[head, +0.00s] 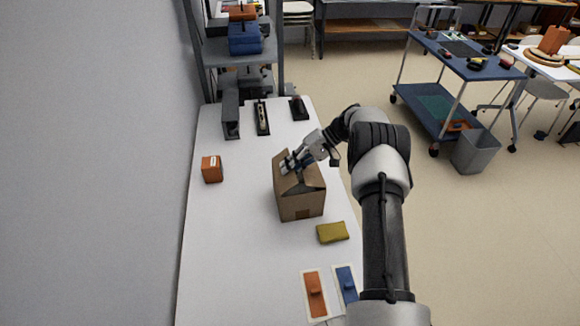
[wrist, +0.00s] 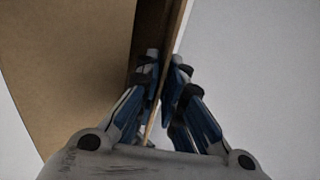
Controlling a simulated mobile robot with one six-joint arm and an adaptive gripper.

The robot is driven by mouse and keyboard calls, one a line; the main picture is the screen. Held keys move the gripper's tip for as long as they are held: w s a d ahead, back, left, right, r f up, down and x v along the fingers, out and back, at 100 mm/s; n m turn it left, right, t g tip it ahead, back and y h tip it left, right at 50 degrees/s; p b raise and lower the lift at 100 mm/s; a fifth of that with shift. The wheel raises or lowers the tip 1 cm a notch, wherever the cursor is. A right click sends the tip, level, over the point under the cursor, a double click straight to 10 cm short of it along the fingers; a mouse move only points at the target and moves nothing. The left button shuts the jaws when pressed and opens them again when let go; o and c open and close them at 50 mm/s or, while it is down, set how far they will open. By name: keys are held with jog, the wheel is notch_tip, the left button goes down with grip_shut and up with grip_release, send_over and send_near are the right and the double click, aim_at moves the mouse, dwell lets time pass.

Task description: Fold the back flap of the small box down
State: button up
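The small brown cardboard box (head: 300,203) stands on the white table in the head view. My gripper (head: 287,166) reaches in from the upper right, with its fingers at the back part of the box top. In the wrist view my gripper (wrist: 166,62) has its blue-and-grey fingers close together, one on each side of a thin upright cardboard panel (wrist: 173,32). They look shut on it. It appears to be a flap of the box; the gripper hides much of it in the head view. A broad brown cardboard face (wrist: 70,70) fills the left of the wrist view.
An orange block (head: 211,169) lies left of the box on the table (head: 235,250). A yellow-green pad (head: 332,232) lies in front of it. Orange (head: 315,294) and blue (head: 347,283) handled pieces lie near the front. Dark holders (head: 262,118) stand at the back.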

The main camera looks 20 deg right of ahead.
jog(key=shift+o, duration=1.2)
jog(key=v, duration=1.2)
jog(key=shift+c, duration=0.2)
